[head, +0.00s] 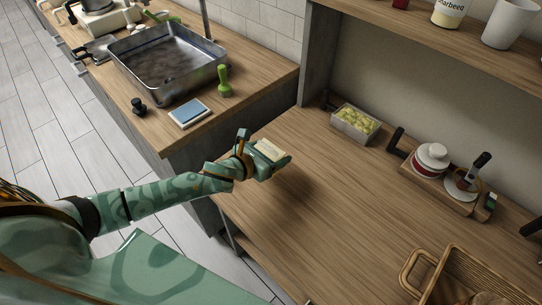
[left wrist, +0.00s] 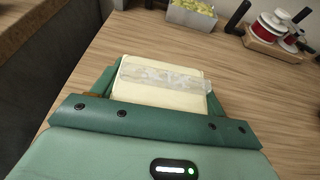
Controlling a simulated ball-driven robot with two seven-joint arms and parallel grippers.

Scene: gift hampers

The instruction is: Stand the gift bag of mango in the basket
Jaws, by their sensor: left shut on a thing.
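My left gripper (head: 270,160) is shut on a pale yellow packet with a clear band, which I take to be the gift bag of mango (head: 268,149). It is held above the left part of the wooden counter. In the left wrist view the bag (left wrist: 160,88) sits between the two green fingers of the left gripper (left wrist: 160,92); its print is too blurred to read. The wicker basket (head: 456,270) is at the lower right of the head view, well apart from the gripper and cut off by the frame edge. My right gripper is out of view.
A metal bin of pale green filling (head: 353,126) stands at the counter's back. A wooden holder with ribbon spools (head: 433,160) is right of it. A shelf (head: 450,62) overhangs the back. The counter between gripper and basket is clear. A steel sink (head: 168,62) is at upper left.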

